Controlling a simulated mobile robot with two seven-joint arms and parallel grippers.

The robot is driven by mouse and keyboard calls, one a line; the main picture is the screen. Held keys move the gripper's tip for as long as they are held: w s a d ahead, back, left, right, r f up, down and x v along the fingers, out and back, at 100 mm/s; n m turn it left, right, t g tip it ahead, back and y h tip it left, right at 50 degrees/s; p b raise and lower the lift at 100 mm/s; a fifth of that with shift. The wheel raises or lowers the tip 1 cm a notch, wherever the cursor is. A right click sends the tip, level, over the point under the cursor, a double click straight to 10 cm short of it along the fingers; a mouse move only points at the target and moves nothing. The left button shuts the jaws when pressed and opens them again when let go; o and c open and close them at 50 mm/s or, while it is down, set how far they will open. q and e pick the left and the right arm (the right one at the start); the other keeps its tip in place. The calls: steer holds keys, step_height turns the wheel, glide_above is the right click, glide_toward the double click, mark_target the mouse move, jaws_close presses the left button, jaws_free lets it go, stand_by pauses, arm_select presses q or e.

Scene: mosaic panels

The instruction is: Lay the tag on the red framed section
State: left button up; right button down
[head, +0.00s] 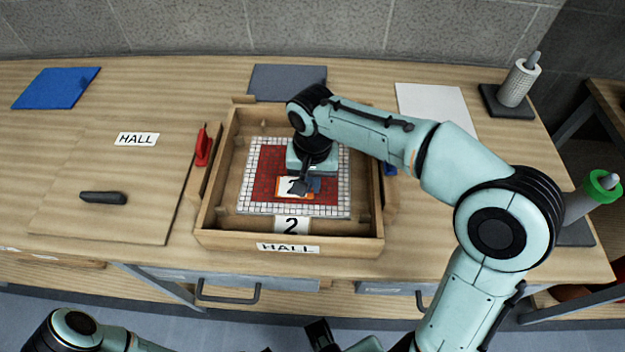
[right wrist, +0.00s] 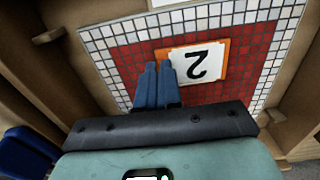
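The tag, an orange-edged white card with a black 2 (head: 294,187), is over the red tiled section (head: 268,170) of the mosaic panel, which has a white tile border. In the right wrist view the tag (right wrist: 197,63) appears flat against the red tiles (right wrist: 128,66). My right gripper (head: 313,185) points down over the panel. Its blue fingers (right wrist: 158,68) are close together at the tag's edge and appear shut on it; the grip itself is partly hidden. Only part of my left arm shows at the bottom left of the head view; its gripper cannot be made out.
A wooden tray (head: 215,238) with raised walls surrounds the panel, with 2 and HALL labels at its front. A red clamp-like piece (head: 203,147) stands by its left wall. A dark handle-like object (head: 103,197) and a blue sheet (head: 56,88) lie farther left. A spindle (head: 519,82) stands back right.

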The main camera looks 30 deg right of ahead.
steer(key=shift+f, duration=0.1)
steer(key=shift+f, duration=0.15)
steer(key=c, duration=1.3)
jaws_free()
steer(key=shift+r, duration=0.2)
steer(key=shift+r, duration=0.35)
step_height(320, 180, up, 12)
steer(key=shift+f+p, duration=0.25)
steer(key=shift+p, duration=1)
